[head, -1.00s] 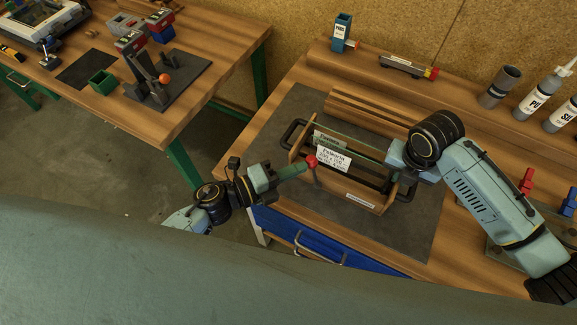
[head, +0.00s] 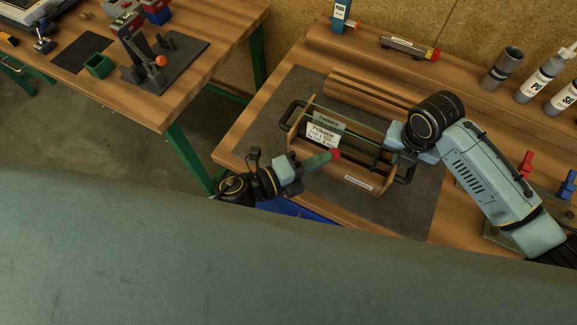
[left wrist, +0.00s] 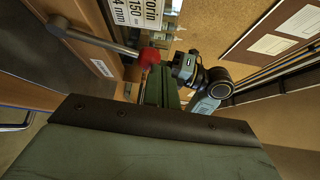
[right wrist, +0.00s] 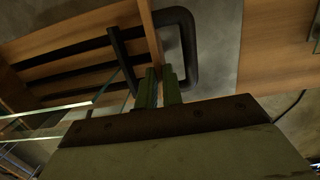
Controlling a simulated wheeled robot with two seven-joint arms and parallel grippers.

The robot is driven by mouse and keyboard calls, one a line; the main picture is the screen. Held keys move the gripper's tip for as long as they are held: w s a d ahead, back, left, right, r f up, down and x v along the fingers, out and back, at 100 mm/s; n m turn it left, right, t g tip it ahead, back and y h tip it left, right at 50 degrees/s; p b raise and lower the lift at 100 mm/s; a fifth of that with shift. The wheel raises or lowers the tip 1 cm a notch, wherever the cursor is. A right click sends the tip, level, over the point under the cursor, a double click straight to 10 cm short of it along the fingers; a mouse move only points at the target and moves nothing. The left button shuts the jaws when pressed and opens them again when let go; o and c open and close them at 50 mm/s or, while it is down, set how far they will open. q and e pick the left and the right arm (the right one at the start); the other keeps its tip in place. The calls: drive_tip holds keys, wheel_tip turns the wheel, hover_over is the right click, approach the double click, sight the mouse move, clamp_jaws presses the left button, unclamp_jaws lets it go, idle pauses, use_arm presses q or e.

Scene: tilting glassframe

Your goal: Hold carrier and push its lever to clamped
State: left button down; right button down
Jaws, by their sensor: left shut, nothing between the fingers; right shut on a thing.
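The carrier is a wooden frame (head: 330,178) with black end handles, lying on a dark mat (head: 410,215). It holds a glass pane and white label cards (head: 323,135). Its lever's red knob (head: 335,154) stands at the front side; the left wrist view shows the knob (left wrist: 149,57) on a metal rod (left wrist: 95,38). My left gripper (head: 324,159) is shut and empty, its fingertips right at the knob; contact is hard to tell.
Grey bottles (head: 540,78) and a dark cylinder (head: 502,68) stand on the back ledge. Red (head: 525,164) and blue (head: 567,184) clamps stand at the right. A second table (head: 190,75) with a fixture is at the left, across a floor gap.

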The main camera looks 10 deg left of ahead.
use_arm(q)
drive_tip(key=s+a+r, duration=0.4)
drive_tip(key=s+a, duration=0.5)
drive_tip(key=shift+s+r, duration=0.2)
drive_tip(key=shift+r, duration=0.15)
drive_tip(key=shift+w, duration=0.1)
drive_tip(key=w+a+r+m+g+y, duration=0.1)
drive_tip(key=w+a+m+g, duration=0.1)
drive_tip(key=w+m+g, duration=0.35)
drive_tip(key=w+a+r+m+g+y, duration=0.1)
drive_tip(key=w+a+r+m+g, duration=0.15)
drive_tip(key=w+g, duration=0.45)
drive_tip(key=w+x, duration=0.1)
drive_tip(key=x, duration=1.3)
drive_tip(key=shift+w+d+f+m+t, duration=0.25)
drive_tip(key=shift+w+d+m+t, duration=0.1)
drive_tip(key=shift+d+m+t, duration=0.1)
